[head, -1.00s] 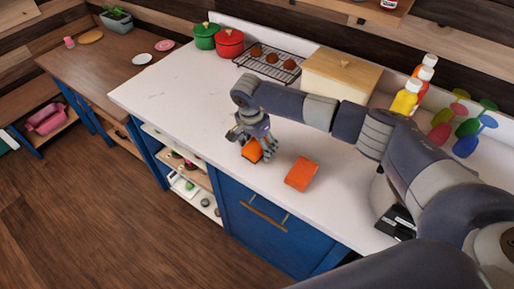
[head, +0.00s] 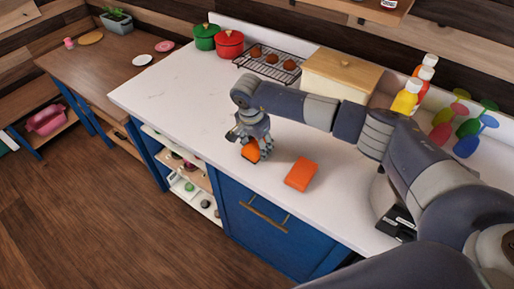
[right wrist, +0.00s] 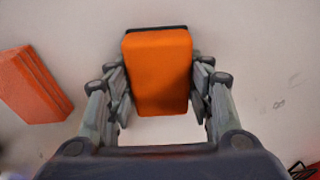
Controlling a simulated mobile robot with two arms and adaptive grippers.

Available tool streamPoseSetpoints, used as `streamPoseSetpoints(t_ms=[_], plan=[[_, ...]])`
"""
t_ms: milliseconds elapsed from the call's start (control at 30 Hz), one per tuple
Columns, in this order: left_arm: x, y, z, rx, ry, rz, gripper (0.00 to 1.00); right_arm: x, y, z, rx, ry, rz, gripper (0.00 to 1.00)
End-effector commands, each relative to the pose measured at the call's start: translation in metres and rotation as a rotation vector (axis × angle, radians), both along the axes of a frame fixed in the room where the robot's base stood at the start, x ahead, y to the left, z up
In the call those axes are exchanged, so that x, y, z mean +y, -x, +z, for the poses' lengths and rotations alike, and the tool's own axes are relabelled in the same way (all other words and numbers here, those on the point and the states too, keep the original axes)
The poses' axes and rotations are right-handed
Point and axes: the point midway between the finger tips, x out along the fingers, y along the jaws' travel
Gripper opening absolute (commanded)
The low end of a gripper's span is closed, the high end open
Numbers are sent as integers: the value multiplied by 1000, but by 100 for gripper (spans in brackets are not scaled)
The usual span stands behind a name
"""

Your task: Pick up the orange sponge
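The orange sponge (right wrist: 158,72), an orange block with a dark layer at its far edge, sits between the fingers of my right gripper (right wrist: 160,92) in the right wrist view. Both fingers press against its sides. In the head view my right gripper (head: 252,146) points down over the counter, with the sponge (head: 250,152) partly hidden by the fingers. Whether the sponge touches the counter is hard to tell. My left gripper is not in view.
A second orange block (head: 301,174) lies on the white counter (head: 180,95) right of the gripper; it also shows in the wrist view (right wrist: 32,85). Behind are a cooling rack (head: 268,63), a wooden-lidded box (head: 340,72), pots (head: 229,43) and bottles (head: 407,97). The counter's left is clear.

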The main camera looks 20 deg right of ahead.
Motion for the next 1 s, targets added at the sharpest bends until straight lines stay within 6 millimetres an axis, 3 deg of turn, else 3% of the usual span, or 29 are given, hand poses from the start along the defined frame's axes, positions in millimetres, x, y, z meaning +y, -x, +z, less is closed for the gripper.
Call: streamPoseSetpoints(t_ms=[333,567,667,767,1000], plan=[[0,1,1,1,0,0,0,0,3,-3,8,1,0,32],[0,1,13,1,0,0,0,0,3,4,8,1,0,32],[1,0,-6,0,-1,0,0,0,0,14,0,0,2,32],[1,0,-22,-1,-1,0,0,-1,1,36,-3,1,2,32],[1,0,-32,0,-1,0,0,-8,49,39,4,0,4,32]])
